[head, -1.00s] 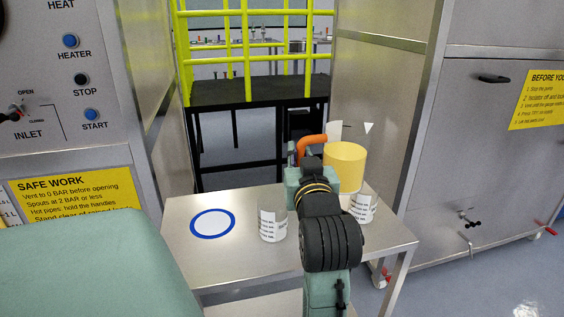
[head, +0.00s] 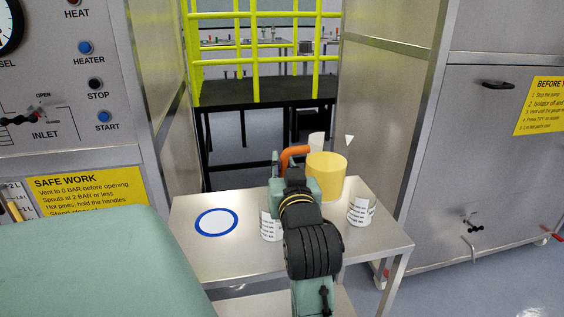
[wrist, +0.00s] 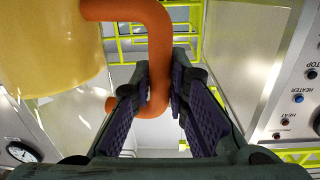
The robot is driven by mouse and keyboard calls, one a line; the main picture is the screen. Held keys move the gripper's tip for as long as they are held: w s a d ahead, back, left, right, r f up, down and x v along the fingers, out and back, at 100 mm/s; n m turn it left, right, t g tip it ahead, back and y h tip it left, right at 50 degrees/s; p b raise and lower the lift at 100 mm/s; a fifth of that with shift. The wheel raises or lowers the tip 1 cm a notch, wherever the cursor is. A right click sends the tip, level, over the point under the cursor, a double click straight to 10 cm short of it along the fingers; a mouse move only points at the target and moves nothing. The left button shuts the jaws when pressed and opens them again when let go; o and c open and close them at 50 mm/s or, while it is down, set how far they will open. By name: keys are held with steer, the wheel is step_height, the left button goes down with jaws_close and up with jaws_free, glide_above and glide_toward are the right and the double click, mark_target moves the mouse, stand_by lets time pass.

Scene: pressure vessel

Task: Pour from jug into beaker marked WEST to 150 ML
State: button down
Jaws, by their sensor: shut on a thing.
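The jug shows as a yellow body (head: 327,178) with an orange handle (head: 293,153). It is upright above the table, its lower edge in front of the space between two beakers. My gripper (wrist: 160,88) is shut on the orange handle (wrist: 158,45); the yellow body fills the upper left of the wrist view (wrist: 50,45). One beaker (head: 268,228) with a white label stands left of my arm, partly hidden by it. Another labelled beaker (head: 360,211) stands at the right. Their print is too small to read, so I cannot tell which is WEST.
The steel table (head: 200,253) has a white disc with a blue ring (head: 216,222) at its left, with clear space around it. Steel cabinets stand on both sides, and a yellow railing (head: 255,60) is behind. Small white pieces (head: 349,140) show above the jug.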

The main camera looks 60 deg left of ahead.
mark_target(304, 147)
steer(key=shift+w+d+r+m+p, duration=0.15)
steer(key=shift+w+r+m+p, duration=0.25)
steer(key=shift+r+m+p, duration=0.45)
steer(key=w+r+m+p, duration=0.1)
steer(key=p, duration=0.2)
steer(key=shift+w+d+r+g+p, duration=0.2)
steer(key=shift+g+p, duration=0.1)
steer(key=shift+w+r+m+p, duration=0.2)
steer(key=shift+m+p, duration=0.15)
steer(key=shift+f+b, duration=0.25)
steer(key=shift+b, duration=0.05)
steer(key=shift+w+d+r+m+h+p, duration=0.2)
steer(key=shift+w+r+m+h+p, duration=0.1)
steer(key=shift+w+r+m+p, duration=0.5)
steer(key=shift+s+f, duration=0.15)
steer(key=shift+f, duration=0.05)
